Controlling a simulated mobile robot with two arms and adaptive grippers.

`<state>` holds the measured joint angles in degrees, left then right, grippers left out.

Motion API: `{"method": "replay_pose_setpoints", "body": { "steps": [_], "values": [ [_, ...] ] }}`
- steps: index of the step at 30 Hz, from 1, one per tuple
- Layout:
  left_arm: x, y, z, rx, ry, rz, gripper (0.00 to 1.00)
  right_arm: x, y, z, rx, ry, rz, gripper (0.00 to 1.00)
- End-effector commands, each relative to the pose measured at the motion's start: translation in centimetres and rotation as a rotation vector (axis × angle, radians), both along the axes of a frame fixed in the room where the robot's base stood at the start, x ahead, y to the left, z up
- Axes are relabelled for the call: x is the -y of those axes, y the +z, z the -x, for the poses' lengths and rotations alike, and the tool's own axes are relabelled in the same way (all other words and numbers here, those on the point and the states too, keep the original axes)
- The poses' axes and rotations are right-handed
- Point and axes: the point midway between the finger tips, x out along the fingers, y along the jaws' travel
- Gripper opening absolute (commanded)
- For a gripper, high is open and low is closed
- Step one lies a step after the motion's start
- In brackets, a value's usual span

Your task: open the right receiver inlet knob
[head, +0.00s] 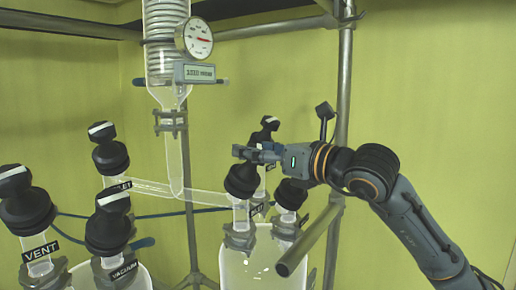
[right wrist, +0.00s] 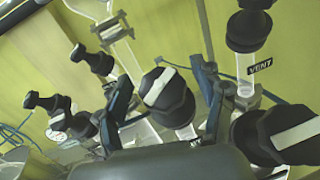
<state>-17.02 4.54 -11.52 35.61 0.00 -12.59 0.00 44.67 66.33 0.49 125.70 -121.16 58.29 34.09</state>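The right receiver's inlet knob (head: 241,181) is a black cap on a clear glass neck, with a partly hidden label ending in "LET" beside it. My right gripper (head: 243,152) is just above this knob in the head view and covers its top. In the right wrist view, a black knob with a white stripe (right wrist: 168,97) lies between the two spread fingers of my right gripper (right wrist: 163,82). The gripper looks open, with a gap beside the knob; I cannot tell whether a finger touches it. My left gripper is not in view.
Other black knobs stand close by, one to the right (head: 290,194) and one behind (head: 268,128). The left vessel has the vent (head: 27,205) and vacuum knobs (head: 110,222). A glass column with a dial gauge (head: 195,38) and metal poles (head: 342,90) stand behind.

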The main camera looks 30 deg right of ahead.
Motion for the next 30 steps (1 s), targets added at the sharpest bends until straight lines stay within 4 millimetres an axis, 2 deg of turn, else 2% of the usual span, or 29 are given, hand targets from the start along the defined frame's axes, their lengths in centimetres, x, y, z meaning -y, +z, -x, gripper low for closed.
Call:
{"method": "replay_pose_setpoints", "body": {
  "steps": [1, 6, 8, 20, 30],
  "values": [
    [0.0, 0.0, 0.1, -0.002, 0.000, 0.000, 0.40, 0.0, 0.0, 0.0, 0.000, 0.000, 0.000, 0.57],
    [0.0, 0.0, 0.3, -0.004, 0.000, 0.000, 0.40, 0.0, 0.0, 0.0, 0.000, 0.000, 0.000, 0.22],
    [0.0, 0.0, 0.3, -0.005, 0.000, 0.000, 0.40, 0.0, 0.0, 0.0, 0.000, 0.000, 0.000, 0.14],
    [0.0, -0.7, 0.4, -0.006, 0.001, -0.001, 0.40, 0.1, -0.1, 0.0, 0.014, 0.066, 0.033, 0.14],
    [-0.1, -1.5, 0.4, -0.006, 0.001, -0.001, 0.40, 0.1, 0.1, 0.0, 0.066, 0.297, 0.150, 0.14]
  ]
}}
